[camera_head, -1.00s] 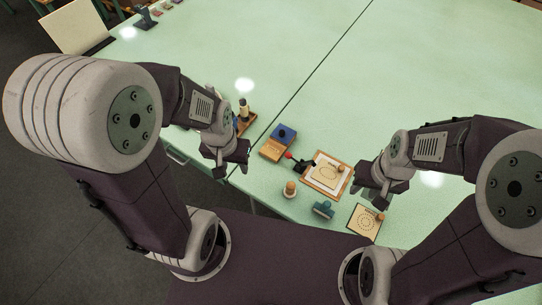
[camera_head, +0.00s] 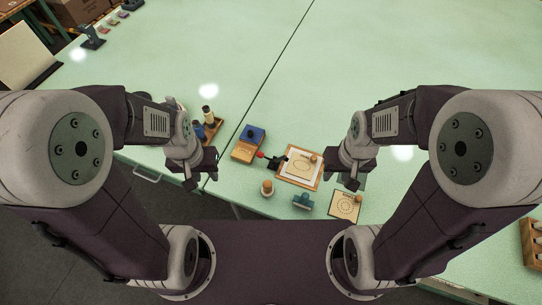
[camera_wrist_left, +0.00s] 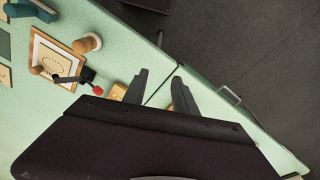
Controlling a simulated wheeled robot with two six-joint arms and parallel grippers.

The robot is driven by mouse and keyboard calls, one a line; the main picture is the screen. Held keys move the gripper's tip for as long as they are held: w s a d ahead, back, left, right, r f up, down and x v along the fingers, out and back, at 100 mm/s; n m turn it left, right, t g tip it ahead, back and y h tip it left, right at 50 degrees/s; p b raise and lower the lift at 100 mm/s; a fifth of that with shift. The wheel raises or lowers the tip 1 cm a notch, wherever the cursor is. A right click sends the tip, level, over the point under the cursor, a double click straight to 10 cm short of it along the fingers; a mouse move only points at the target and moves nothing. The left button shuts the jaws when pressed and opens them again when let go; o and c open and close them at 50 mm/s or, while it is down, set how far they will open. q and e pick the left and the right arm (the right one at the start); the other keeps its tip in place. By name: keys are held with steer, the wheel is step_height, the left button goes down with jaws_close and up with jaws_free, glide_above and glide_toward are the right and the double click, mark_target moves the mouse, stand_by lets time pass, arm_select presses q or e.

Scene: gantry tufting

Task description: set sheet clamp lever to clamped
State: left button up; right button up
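The sheet clamp (camera_head: 278,162) is a small black clamp at the left edge of a framed board (camera_head: 302,180) holding a pale sheet with a drawn ring. Its lever ends in a red knob (camera_head: 260,155) that points left, away from the board. My right gripper (camera_head: 346,176) looks open and empty, right of the board.
A wooden block with a blue top (camera_head: 247,148) stands just behind and left of the knob. A rack with bottles (camera_head: 209,128) stands at left.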

arm_select(q)
steer(key=shift+s+n, duration=0.2)
steer(key=shift+n, duration=0.1)
steer(key=c, duration=0.5)
steer(key=shift+s+d+r+n+g, duration=0.1)
steer(key=shift+s+n+g, duration=0.1)
steer(key=shift+n, duration=0.25)
steer(key=shift+s+d+r+n+g, duration=0.1)
steer(key=shift+n+g, duration=0.1)
steer(key=shift+n, duration=0.25)
jaws_close()
steer(key=w+d+r+n+g+h+p, duration=0.1)
steer(key=w+d+r+n+h+p, duration=0.1)
steer(key=w+d+n, duration=0.3)
steer(key=w+d+r+n+g+h+p, duration=0.1)
steer(key=w+d+n, duration=0.4)
steer(key=w, duration=0.5)
steer(key=shift+w+d+r+n+g+h+p, duration=0.15)
steer(key=shift+d+r+n+g+h+p, duration=0.35)
steer(key=shift+h, duration=0.6)
steer(key=shift+a, duration=0.15)
